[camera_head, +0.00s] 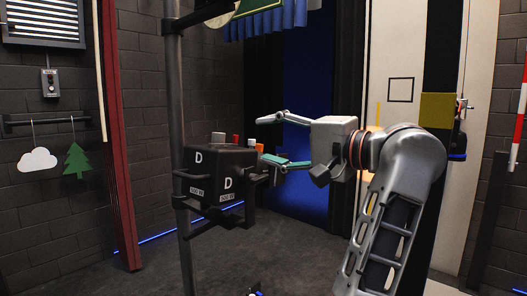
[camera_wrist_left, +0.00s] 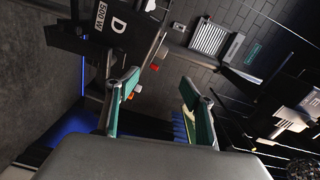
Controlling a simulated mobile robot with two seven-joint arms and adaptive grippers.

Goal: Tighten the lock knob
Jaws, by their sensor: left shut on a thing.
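A black lamp box (camera_head: 216,172) marked D and 500 W hangs in a dark bracket on an upright pole. A dark fitting (camera_head: 266,177) on the bracket's right side may be the lock knob; the finger partly covers it. My left gripper (camera_head: 263,138) is at the box's right side, its two teal-padded fingers one above the other. They stand apart, and I see nothing clearly between them; whether they hold the knob I cannot tell. In the left wrist view the box (camera_wrist_left: 112,28) is at upper left, beyond the fingers. My right gripper is not in view.
White, red and orange pieces (camera_head: 235,140) show at the box's top. The pole (camera_head: 176,110) stands left of it. A blue curtain (camera_head: 268,22) hangs above. A cloud (camera_head: 37,160) and a tree cutout (camera_head: 77,160) hang on the left wall. The floor below is mostly clear.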

